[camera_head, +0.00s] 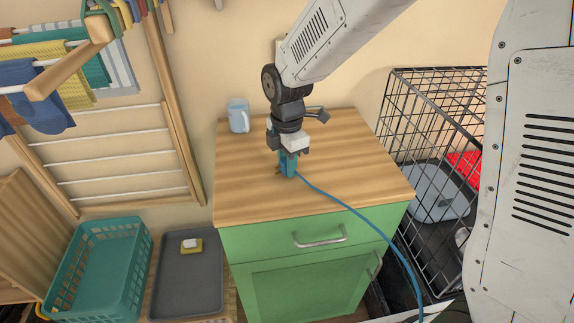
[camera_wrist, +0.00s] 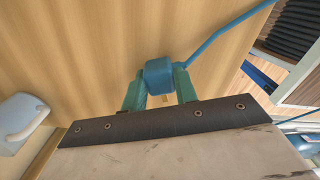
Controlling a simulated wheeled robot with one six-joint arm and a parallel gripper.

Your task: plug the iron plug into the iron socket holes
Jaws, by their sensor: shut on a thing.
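My gripper (camera_head: 287,165) is low over the wooden top of the green cabinet (camera_head: 325,185). In the wrist view its two teal fingers (camera_wrist: 159,84) are closed on the blue iron plug (camera_wrist: 158,69), one on each side. The blue cord (camera_head: 352,210) runs from the plug across the cabinet top and over its front edge. In the wrist view the cord (camera_wrist: 225,35) leaves toward the upper right. The plug's pins cannot be made out clearly. I cannot make out the socket holes in either view.
A black wire crate (camera_head: 432,150) stands at the right. A teal basket (camera_head: 100,270) and grey tray (camera_head: 188,278) are at the lower left. Much of the cabinet top is clear.

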